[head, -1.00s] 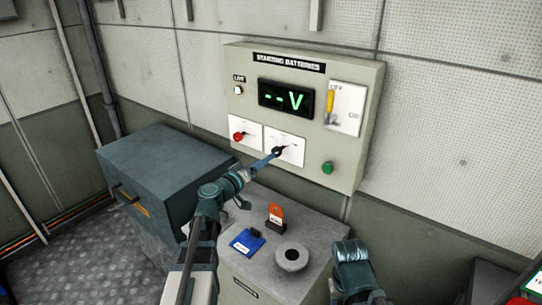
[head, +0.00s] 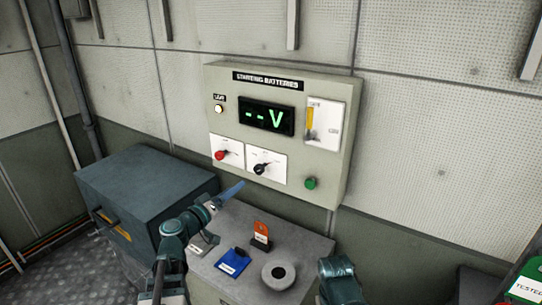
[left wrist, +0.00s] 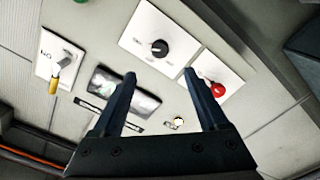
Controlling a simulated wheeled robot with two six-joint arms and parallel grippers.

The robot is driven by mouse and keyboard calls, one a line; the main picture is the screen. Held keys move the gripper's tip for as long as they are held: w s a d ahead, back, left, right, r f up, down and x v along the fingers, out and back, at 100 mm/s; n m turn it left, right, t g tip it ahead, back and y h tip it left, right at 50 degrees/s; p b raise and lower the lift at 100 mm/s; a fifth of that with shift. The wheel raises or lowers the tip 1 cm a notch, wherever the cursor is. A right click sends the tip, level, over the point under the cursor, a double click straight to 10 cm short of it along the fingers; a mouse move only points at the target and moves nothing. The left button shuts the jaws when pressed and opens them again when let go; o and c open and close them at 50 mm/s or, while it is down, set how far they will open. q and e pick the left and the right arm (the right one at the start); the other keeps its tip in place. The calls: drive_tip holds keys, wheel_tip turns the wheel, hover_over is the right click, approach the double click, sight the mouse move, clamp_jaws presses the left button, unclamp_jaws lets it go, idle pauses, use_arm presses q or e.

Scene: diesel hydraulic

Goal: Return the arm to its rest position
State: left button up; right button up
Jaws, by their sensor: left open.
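My left gripper (head: 232,191) is in front of the battery panel, below and left of the black rotary knob (head: 262,168), and apart from it. In the left wrist view its two fingers (left wrist: 158,78) are spread with nothing between them. The panel (head: 225,84), headed "STARTING BATTERIES", has a lit display (head: 266,117) reading "--V". A red knob (head: 221,155) is left of the black one. A yellow-handled switch (head: 310,119) is at upper right and a green button (head: 310,183) below it. Part of my right arm shows at the bottom; its gripper is not visible.
A dark blue-grey box (head: 145,175) stands at left. Space between gripper and panel looks clear.

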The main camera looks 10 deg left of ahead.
use_arm(q)
drive_tip(key=s+d+f+m+g+h, duration=0.1)
drive_tip(key=s+d+f+m+g, duration=0.15)
drive_tip(key=d+f+g, duration=0.4)
drive_tip(key=s+d+f+m+g, duration=0.1)
drive_tip(key=s+d+f+m, duration=0.2)
drive_tip(key=d, duration=0.6)
drive_tip(key=s+d+f+m+g+h, duration=0.1)
drive_tip(key=s+d+f+g, duration=0.35)
drive_tip(key=d, duration=0.25)
drive_tip(key=s+f+g+y, duration=0.2)
drive_tip(key=s+f+y, duration=0.2)
drive_tip(key=s, duration=0.2)
drive_tip(key=s+f+m+g+y, duration=0.1)
drive_tip(key=s+f+g+y, duration=0.2)
drive_tip(key=s+y, duration=0.2)
drive_tip(key=shift+s+a+f+y, duration=0.3)
drive_tip(key=shift+s+a+f, duration=0.1)
drive_tip(key=shift+s, duration=0.6)
